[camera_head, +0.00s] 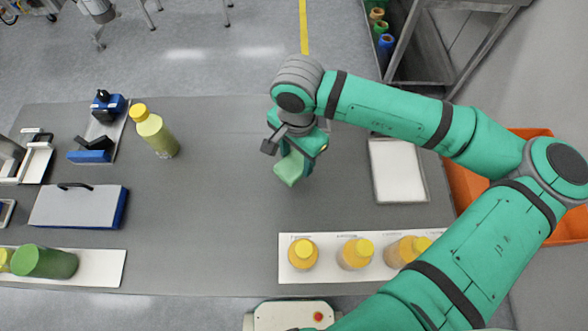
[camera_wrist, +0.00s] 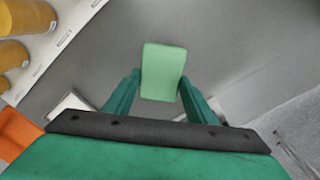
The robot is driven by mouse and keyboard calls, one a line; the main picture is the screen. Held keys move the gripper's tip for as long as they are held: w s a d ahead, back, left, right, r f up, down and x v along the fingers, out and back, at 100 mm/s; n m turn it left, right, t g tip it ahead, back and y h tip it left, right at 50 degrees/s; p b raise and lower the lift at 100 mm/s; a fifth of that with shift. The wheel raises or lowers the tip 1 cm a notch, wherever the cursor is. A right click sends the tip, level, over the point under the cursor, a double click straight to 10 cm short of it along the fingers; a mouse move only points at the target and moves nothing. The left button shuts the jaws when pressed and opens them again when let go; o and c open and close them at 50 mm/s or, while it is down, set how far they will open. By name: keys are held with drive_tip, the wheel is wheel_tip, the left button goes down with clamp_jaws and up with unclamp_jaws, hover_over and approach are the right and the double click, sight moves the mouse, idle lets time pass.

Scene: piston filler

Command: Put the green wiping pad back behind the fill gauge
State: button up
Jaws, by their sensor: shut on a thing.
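The green wiping pad (camera_head: 291,168) is in my gripper (camera_head: 296,150), above the middle of the grey table. In the wrist view the pad (camera_wrist: 163,70) is a pale green block between the two green fingers (camera_wrist: 155,90), which are shut on it. Its far end sticks out past the fingertips, over bare grey. At the left of the table, a light plate carries a blue block with a black knob (camera_head: 105,104) and a blue piece with a black notched top (camera_head: 91,152). I cannot tell for sure which thing is the fill gauge.
A yellow-capped bottle (camera_head: 157,135) stands right of the blue pieces. A white-topped blue box (camera_head: 77,207) lies in front of them. A white strip (camera_head: 340,277) holds yellow-capped bottles at front right. An empty light tray (camera_head: 398,172) lies right. The table middle is clear.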

sight(297, 169)
drive_tip(key=shift+f, duration=3.15)
drive_tip(key=shift+f, duration=0.1)
drive_tip(key=o, duration=1)
wheel_tip(297, 169, up, 12)
drive_tip(key=shift+w+f, duration=0.1)
drive_tip(key=shift+r, duration=0.25)
drive_tip(key=shift+w+a, duration=0.1)
